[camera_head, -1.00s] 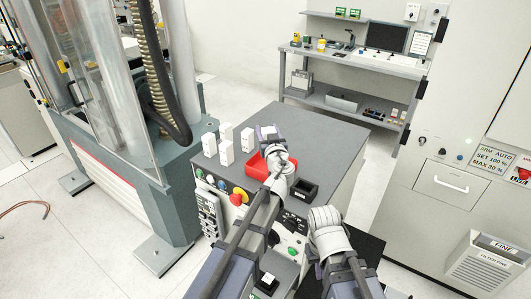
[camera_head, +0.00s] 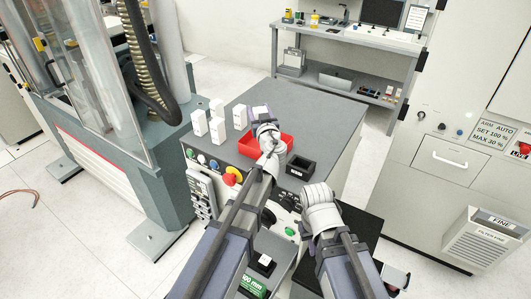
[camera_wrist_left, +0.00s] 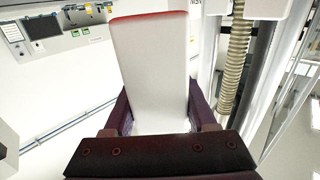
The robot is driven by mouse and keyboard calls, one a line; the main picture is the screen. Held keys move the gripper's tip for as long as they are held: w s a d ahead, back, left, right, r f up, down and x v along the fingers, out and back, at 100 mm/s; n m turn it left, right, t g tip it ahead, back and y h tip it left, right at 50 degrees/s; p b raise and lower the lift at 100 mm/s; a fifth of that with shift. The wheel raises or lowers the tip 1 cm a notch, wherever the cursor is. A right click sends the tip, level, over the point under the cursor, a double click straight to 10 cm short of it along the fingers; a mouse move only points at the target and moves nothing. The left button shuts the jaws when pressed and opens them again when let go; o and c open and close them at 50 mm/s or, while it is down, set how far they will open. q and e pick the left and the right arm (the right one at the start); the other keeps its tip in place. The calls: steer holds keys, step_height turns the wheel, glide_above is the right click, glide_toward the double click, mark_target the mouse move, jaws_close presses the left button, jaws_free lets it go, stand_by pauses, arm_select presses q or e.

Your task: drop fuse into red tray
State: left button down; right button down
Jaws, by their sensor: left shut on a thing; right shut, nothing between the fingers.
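My left gripper (camera_head: 262,117) is shut on a white block-shaped fuse with a red end. The fuse fills the middle of the left wrist view (camera_wrist_left: 152,70), standing up between the dark fingers. In the head view only a small white part of it (camera_head: 260,110) shows at the gripper. The red tray (camera_head: 288,143) sits on the grey bench top.
Several white blocks (camera_head: 218,129) stand on the bench left of the red tray. A small black bin (camera_head: 300,166) is right of it. A red and yellow knob (camera_head: 232,177) is on the front panel. The bench top (camera_head: 315,108) behind is clear.

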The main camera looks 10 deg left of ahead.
arm_select(q)
steer(key=shift+f+b, duration=0.4)
steer(key=shift+f, duration=0.45)
steer(key=shift+c, duration=0.6)
jaws_free()
steer(key=shift+s, duration=0.1)
steer(key=v, duration=0.7)
steer(key=shift+s, duration=0.3)
steer(key=shift+s+d+f, duration=0.1)
steer(key=shift+d, duration=0.1)
